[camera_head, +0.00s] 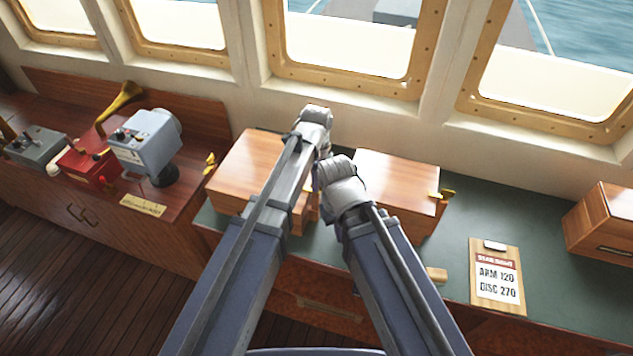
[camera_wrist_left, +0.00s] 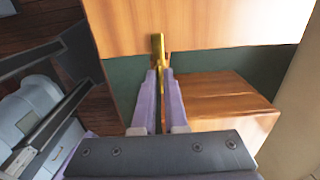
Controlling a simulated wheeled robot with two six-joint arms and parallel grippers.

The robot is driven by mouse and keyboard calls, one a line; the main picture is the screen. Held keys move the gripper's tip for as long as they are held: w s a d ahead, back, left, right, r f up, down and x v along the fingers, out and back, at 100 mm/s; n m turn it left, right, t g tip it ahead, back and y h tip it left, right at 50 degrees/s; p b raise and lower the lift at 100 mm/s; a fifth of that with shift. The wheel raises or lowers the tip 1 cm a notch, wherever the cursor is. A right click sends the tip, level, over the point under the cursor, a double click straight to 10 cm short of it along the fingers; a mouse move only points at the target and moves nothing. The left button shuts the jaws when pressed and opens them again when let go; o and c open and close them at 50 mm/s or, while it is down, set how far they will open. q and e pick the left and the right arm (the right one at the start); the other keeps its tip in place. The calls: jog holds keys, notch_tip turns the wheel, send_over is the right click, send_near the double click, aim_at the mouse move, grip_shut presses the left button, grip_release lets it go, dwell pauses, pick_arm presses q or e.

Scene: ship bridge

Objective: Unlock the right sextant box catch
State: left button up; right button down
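In the left wrist view my left gripper (camera_wrist_left: 160,78) has its fingers close together, with a brass catch (camera_wrist_left: 158,46) at and between their tips. The catch is on the edge of a wooden box (camera_wrist_left: 200,22). In the head view, wooden box surfaces show left (camera_head: 245,165) and right (camera_head: 400,178) of my arms, which hide the middle. One brass catch (camera_head: 209,163) shows at the left end, another (camera_head: 445,195) at the right end. My left fingertips are hidden there behind my arms. My right arm ends beside the left one; its gripper is not visible.
A second box (camera_wrist_left: 220,92) lies close to the right finger in the wrist view. In the head view, a clipboard (camera_head: 496,278) and another wooden box (camera_head: 605,222) are on the green counter (camera_head: 520,222) to the right. A blue-grey device (camera_head: 146,140) stands at left.

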pick_arm(q)
grip_shut()
jog(key=shift+n, duration=0.4)
jog(key=n, duration=1.2)
jog(key=shift+n, duration=2.7)
